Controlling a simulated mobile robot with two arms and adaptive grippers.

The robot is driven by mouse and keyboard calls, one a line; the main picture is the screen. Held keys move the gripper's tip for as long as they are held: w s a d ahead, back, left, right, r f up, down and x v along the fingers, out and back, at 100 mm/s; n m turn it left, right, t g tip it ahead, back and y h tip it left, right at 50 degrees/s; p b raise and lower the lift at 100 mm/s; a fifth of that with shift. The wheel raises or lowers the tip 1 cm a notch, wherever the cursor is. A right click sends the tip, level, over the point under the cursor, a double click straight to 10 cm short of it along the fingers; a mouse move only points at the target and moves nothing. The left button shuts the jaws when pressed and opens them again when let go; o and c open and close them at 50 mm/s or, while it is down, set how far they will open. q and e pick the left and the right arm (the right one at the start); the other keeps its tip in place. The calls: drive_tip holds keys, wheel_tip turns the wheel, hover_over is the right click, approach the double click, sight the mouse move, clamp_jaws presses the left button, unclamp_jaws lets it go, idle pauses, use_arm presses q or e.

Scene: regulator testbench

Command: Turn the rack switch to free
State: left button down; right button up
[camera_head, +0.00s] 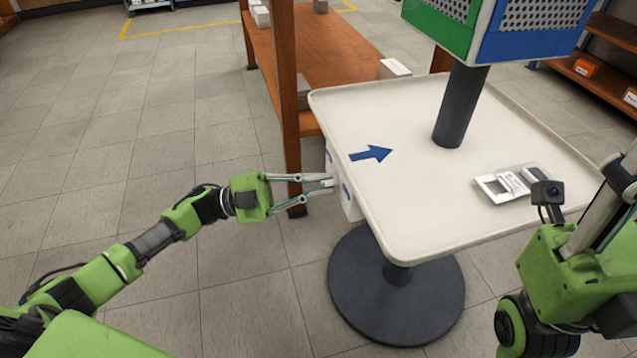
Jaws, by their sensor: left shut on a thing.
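A white box (352,207) with blue marks is fixed to the left side of the white table, below its edge. My left gripper (328,184) reaches in from the left. Its fingertips are shut on a small light part at this box, which looks like the rack switch. The fingertips and the box's far side hide most of the switch, so I cannot read its position. My right arm (575,265) stands at the right edge of the view, and its fingers do not show.
The white table (440,190) carries a blue arrow (371,153), a dark post (461,105) and a white device (508,184). Its round dark base (345,290) stands on the floor. A brown rack (330,50) stands behind it. The floor at the left is clear.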

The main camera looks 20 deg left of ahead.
use_arm(q)
drive_tip(key=c, duration=2.1)
unclamp_jaws()
drive_tip(key=shift+c, duration=0.2)
drive_tip(key=shift+a+f, duration=0.1)
drive_tip(key=v, duration=1.2)
